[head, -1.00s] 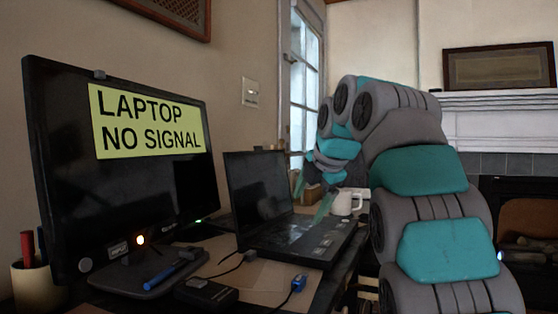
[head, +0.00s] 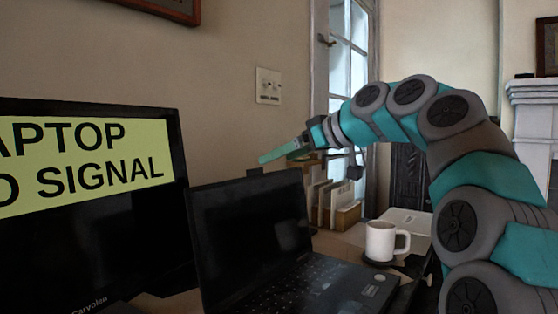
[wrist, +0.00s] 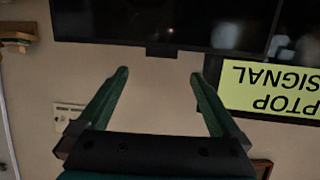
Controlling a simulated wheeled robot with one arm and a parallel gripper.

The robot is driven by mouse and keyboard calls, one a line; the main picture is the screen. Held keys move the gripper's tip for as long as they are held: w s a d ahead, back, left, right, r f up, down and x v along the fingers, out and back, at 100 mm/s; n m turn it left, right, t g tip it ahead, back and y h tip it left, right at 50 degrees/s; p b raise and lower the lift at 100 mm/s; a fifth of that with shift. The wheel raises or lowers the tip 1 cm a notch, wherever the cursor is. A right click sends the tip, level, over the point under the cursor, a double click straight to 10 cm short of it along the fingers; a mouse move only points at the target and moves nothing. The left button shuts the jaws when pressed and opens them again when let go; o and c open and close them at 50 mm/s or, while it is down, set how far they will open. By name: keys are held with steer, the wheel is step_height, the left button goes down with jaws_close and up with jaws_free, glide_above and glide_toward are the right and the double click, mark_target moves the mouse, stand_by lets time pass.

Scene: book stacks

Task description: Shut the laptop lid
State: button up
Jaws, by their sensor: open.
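The black laptop stands open in the head view, its lid (head: 248,235) raised and its keyboard base (head: 325,288) running to the lower right. In the wrist view the dark lid (wrist: 130,22) appears upside down along the top, with a small dark tab (wrist: 161,51) on its edge. My gripper (head: 264,159) is at the height of the lid's top edge or just above it. In the wrist view my gripper (wrist: 158,74) is open and empty, fingers apart on either side of the tab. I cannot tell whether a finger touches the lid.
A monitor with a yellow label (head: 90,165) stands left of the laptop, close to the lid. A white mug (head: 380,242) sits on a dark coaster to the right. A box of files (head: 338,214) stands behind, near the wall with a switch plate (head: 268,86).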

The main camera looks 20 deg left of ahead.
glide_above(259, 195)
step_height(259, 195, down, 3)
steer(key=shift+f+p, duration=0.1)
steer(key=shift+p, duration=0.3)
steer(key=shift+c, duration=0.2)
jaws_close()
stand_by(0.4)
